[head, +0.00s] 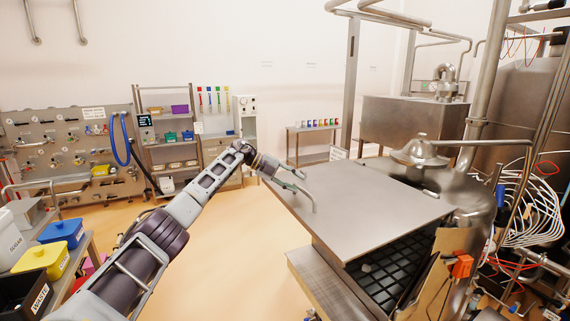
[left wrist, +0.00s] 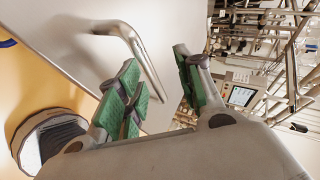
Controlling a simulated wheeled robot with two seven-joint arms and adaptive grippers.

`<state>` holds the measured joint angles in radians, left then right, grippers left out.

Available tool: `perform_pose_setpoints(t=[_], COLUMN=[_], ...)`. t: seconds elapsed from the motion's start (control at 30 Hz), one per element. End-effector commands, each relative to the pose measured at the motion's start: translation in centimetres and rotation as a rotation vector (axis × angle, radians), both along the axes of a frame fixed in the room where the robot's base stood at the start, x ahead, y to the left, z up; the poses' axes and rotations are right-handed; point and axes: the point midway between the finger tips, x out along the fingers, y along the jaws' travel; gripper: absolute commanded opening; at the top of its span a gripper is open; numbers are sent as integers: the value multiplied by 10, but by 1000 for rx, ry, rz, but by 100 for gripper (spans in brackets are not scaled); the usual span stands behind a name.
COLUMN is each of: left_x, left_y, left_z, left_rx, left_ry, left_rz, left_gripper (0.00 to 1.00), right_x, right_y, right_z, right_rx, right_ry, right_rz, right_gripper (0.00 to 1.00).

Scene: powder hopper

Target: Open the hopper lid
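The hopper lid (head: 365,205) is a flat grey metal plate on top of the hopper (head: 330,270). A bent metal handle (head: 306,194) stands on the lid's left side. My left gripper (head: 288,180) is beside this handle. In the left wrist view, its green-padded fingers (left wrist: 160,88) are apart, and the handle (left wrist: 138,52) shows in the gap between them, seemingly not clamped. The lid (left wrist: 75,35) fills the upper left there. My right gripper is out of view.
A domed metal fitting (head: 419,152) and pipes stand behind the lid on the right. An orange part (head: 462,266) sits at the hopper's right. Labelled bins, including a yellow one (head: 42,259), stand at far left. The floor (head: 235,260) left of the hopper is clear.

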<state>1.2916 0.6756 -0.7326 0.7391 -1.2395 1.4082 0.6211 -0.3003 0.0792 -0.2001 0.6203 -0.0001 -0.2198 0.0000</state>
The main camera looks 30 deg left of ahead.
Motion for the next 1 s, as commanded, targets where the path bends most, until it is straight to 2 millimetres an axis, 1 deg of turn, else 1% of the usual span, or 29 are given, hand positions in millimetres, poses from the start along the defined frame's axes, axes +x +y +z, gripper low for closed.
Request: perform_pose_setpoints(t=[1.0], left_x=[1], left_y=[20], left_z=[38], left_rx=[0], left_ry=[0], left_rz=[0], left_gripper=[35], right_x=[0], right_y=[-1], right_z=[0], right_rx=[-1], right_ry=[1], right_rz=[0], right_gripper=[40])
